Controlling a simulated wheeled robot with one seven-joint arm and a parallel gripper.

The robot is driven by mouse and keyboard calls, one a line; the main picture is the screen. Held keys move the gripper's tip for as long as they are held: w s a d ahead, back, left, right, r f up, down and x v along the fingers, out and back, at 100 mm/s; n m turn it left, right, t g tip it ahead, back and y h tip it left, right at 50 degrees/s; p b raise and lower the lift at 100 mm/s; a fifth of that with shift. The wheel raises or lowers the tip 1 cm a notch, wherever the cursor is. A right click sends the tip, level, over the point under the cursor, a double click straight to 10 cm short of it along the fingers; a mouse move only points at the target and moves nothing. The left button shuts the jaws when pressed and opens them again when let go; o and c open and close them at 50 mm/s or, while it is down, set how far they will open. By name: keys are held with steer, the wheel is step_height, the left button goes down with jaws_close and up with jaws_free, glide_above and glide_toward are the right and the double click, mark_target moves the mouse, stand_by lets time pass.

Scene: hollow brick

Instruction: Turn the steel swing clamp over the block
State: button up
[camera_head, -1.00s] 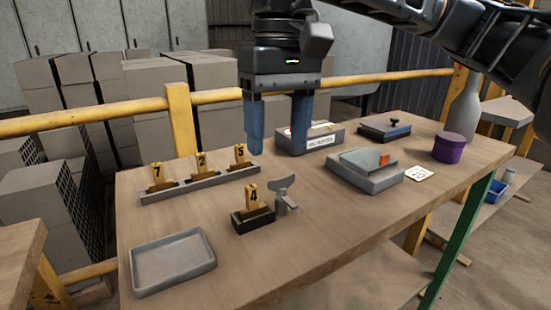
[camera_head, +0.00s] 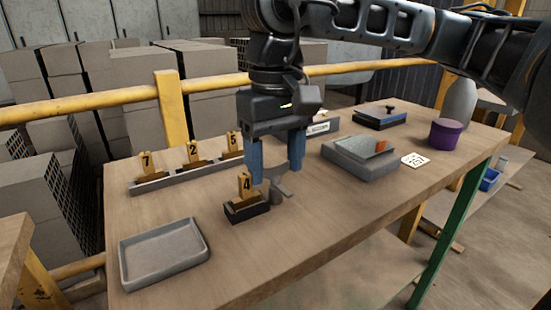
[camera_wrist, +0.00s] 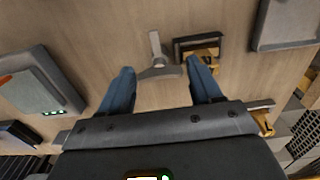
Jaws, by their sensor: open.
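The steel swing clamp (camera_head: 280,188) stands on the table just right of a small dark block (camera_head: 246,210) that carries a yellow tag marked 4 (camera_head: 245,187). My gripper (camera_head: 276,172) points down above the clamp with its two blue fingers apart. In the wrist view the clamp (camera_wrist: 157,70) lies between the open fingertips (camera_wrist: 160,68), its crosspiece spanning part of the gap. The block (camera_wrist: 184,50) is up and right of the clamp there, and the crosspiece appears beside it. Contact between fingers and clamp cannot be told.
A rail with tags 7, 2 and 5 (camera_head: 150,187) lies behind left. A grey tray (camera_head: 125,268) is at front left. The table front right of the clamp is clear.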

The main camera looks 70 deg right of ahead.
steer(key=shift+c, duration=0.2)
steer(key=c, duration=0.7)
